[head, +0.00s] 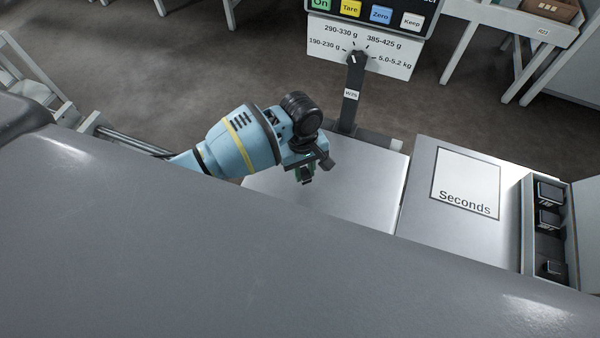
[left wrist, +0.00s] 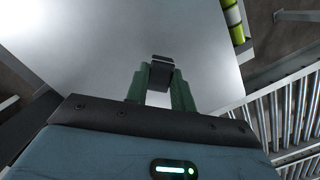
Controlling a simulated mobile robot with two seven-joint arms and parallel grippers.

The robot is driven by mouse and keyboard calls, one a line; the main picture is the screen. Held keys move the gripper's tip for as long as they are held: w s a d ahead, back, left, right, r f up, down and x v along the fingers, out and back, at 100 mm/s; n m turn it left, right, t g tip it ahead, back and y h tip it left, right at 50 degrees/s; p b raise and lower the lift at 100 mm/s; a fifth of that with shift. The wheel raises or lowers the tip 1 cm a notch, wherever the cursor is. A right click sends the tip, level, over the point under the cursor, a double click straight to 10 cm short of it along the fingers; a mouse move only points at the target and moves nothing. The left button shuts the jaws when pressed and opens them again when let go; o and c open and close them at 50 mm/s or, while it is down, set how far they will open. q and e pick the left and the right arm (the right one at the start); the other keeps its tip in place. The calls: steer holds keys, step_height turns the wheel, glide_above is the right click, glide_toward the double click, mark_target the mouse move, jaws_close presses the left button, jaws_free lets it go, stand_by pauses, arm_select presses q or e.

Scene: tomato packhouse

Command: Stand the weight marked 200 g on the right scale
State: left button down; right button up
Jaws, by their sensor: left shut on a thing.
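My left gripper (head: 307,178) is shut on a small dark block-shaped weight (left wrist: 161,73), held between its green fingertips in the left wrist view. Its marking cannot be read. The gripper is over the bare metal pan (head: 375,200) of a scale. Whether the weight touches the pan cannot be told. The scale's post (head: 351,95) carries a dial plate (head: 385,60) with gram ranges and a panel of On, Tare, Zero and Keep buttons. An open case (head: 530,235) at the right holds dark weights in compartments, with a gap between them. My right gripper is not in view.
A white card marked Seconds (head: 466,180) lies on a grey top right of the pan. A large grey surface (head: 200,270) fills the foreground and hides the pan's near part. A roller conveyor (left wrist: 290,115) and a yellow-green object (left wrist: 233,20) show in the left wrist view.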

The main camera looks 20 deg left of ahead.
arm_select(q)
steer(key=shift+w+a, duration=0.1)
steer(key=shift+a, duration=0.1)
steer(key=f, duration=0.1)
steer(key=a+f, duration=0.1)
steer(key=f, duration=0.1)
steer(key=shift+b, duration=0.35)
steer(key=shift+f, duration=0.35)
steer(key=shift+w+d, duration=0.1)
steer(key=shift+f, duration=0.1)
steer(key=c, duration=1.2)
jaws_free()
